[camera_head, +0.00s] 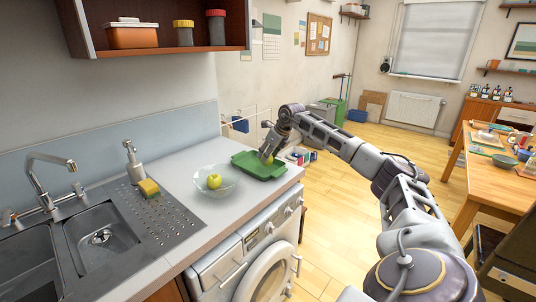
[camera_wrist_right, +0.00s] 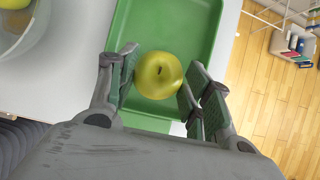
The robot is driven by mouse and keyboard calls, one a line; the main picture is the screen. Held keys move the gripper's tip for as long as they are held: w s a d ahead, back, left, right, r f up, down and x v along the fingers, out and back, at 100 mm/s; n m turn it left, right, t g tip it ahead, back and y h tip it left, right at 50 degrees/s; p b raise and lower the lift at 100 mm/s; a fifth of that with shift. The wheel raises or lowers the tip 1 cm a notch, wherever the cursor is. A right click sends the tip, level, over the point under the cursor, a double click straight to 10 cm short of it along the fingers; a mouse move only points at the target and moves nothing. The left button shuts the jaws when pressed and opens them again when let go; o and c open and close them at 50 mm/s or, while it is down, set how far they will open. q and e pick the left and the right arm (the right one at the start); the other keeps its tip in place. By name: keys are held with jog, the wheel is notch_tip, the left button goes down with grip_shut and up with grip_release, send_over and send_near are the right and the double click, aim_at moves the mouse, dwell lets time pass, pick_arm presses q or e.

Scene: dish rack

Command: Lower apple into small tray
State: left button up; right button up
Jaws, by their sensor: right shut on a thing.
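A yellow-green apple (camera_wrist_right: 158,76) sits between the fingers of my right gripper (camera_wrist_right: 155,85), which is shut on it. In the head view the gripper (camera_head: 268,157) points down over the small green tray (camera_head: 262,176), and the apple is mostly hidden there. The tray (camera_wrist_right: 200,22) lies beneath the apple in the wrist view; whether the apple touches its floor I cannot tell. The tray rests on the counter near its right end. My left gripper is not in view.
A glass bowl (camera_head: 229,186) with another yellow-green apple (camera_head: 214,180) stands left of the tray. A yellow sponge (camera_head: 149,188), soap dispenser (camera_head: 133,161) and sink (camera_head: 98,238) are further left. The counter's front edge is above a washing machine (camera_head: 250,240).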

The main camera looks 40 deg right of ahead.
jog(key=shift+f+b, duration=0.6)
jog(key=shift+f, duration=0.75)
dwell(1.6)
jog(key=o, duration=1.1)
jog(key=shift+r, duration=0.15)
jog(key=v, duration=1.1)
jog(key=shift+s+r, duration=0.2)
jog(key=shift+r, duration=0.1)
jog(key=shift+r, duration=0.15)
notch_tip(320, 180, up, 9)
jog(key=p, duration=0.9)
jog(key=shift+r+p, duration=0.4)
jog(key=shift+p, duration=0.15)
